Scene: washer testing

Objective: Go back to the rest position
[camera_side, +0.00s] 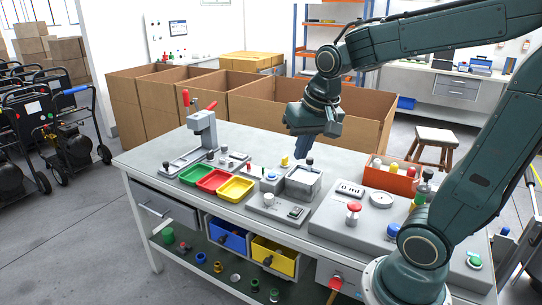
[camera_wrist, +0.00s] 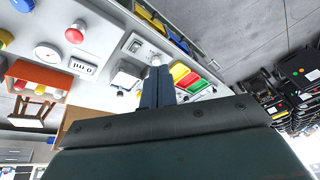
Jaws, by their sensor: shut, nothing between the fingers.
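My gripper (camera_side: 301,147) hangs from the dark green arm above the workbench, with its fingers pointing down. It is near the grey test fixture (camera_side: 303,183), and I cannot tell from the side view how far above it the tips are. In the wrist view the fingers of my gripper (camera_wrist: 158,84) are together, with nothing visible between them. The test fixture also shows beside the fingers in the wrist view (camera_wrist: 126,77).
Green, red and yellow trays (camera_side: 213,180) and a lever press (camera_side: 202,130) stand at the left of the workbench (camera_side: 150,160). A panel with a red button (camera_side: 353,207) and an orange bin (camera_side: 378,179) are on the right. Cardboard boxes (camera_side: 255,105) stand behind.

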